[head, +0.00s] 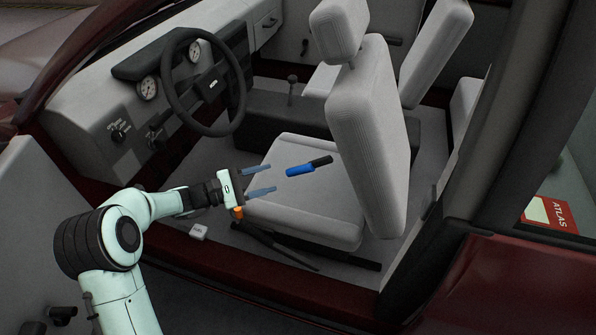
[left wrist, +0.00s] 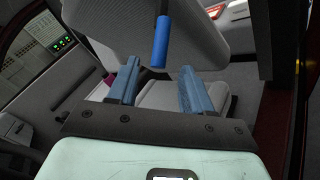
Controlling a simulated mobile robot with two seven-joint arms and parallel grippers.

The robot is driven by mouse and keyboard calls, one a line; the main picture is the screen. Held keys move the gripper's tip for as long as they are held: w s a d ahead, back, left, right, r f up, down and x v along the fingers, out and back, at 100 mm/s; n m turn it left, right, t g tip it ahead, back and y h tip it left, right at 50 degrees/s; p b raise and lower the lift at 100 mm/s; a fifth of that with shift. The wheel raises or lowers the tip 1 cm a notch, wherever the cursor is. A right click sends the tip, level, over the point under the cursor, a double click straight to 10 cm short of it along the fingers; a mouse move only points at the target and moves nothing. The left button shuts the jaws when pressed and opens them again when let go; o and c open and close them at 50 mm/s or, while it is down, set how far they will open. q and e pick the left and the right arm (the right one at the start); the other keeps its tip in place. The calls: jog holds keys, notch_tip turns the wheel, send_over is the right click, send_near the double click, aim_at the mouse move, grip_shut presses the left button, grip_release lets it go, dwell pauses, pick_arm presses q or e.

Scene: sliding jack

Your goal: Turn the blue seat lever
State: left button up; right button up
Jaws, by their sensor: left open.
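The blue seat lever (head: 300,170) is a blue grip with a black end, showing against the light seat cushion near the seat back in the head view. In the left wrist view the lever (left wrist: 160,42) stands in front of the seat back, top centre, beyond the fingertips. My left gripper (head: 273,178) is open and empty, to the left of the lever and over the cushion in the head view. Its two blue-grey fingers (left wrist: 159,68) are spread wide in the left wrist view, with the lever ahead between their lines and apart from them. My right gripper is not in view.
The seat back (head: 368,135) rises right of the lever. The steering wheel (head: 205,82) and dashboard (head: 85,125) are at upper left. The dark red door sill (head: 290,285) runs below the seat. A red ATLAS book (head: 550,214) lies at far right.

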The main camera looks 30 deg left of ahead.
aim_at(293, 173)
pick_arm(q)
jog(key=x, duration=0.4)
jog(key=shift+d+f+b, duration=0.1)
jog(key=shift+b, duration=0.25)
jog(key=b+x, duration=0.1)
jog(key=x, duration=0.3)
jog(key=shift+w+d, duration=0.35)
jog(key=shift+w, duration=0.25)
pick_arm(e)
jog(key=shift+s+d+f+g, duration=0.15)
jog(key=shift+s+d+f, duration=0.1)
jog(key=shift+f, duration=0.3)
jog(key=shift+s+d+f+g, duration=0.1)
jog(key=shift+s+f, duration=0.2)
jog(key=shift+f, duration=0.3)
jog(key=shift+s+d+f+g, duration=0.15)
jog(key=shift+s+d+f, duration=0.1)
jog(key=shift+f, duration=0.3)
pick_arm(q)
grip_shut()
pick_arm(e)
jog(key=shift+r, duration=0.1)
